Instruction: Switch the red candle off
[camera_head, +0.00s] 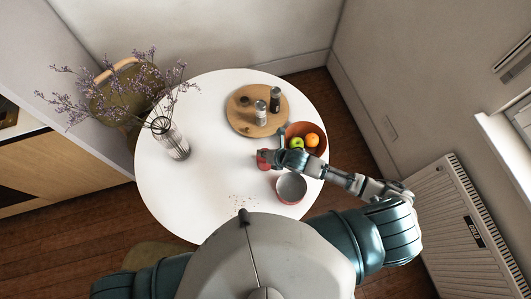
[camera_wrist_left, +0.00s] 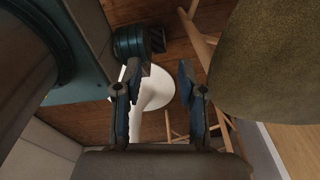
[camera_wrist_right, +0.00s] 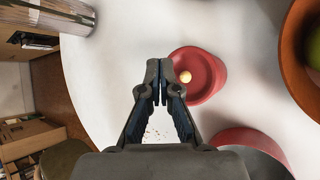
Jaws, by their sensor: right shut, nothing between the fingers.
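The red candle (camera_head: 263,159) stands on the white round table, left of my right gripper in the head view. In the right wrist view the red candle (camera_wrist_right: 207,82) shows as a round red body with a small pale yellow glowing spot in its hollow top. My right gripper (camera_wrist_right: 159,68) is shut and empty, its fingertips at the candle's left rim in that view; I cannot tell whether they touch. In the head view the right gripper (camera_head: 278,158) partly covers the candle. My left gripper (camera_wrist_left: 158,72) is open and empty, away from the candle.
The white table (camera_head: 205,205) also bears a red bowl (camera_head: 291,203), an orange-brown bowl (camera_head: 319,150) with fruit, a round wooden board (camera_head: 244,122) with shakers, and a glass vase (camera_head: 172,143) with purple sprigs. The table's left front is mostly clear. A radiator (camera_head: 450,225) stands right.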

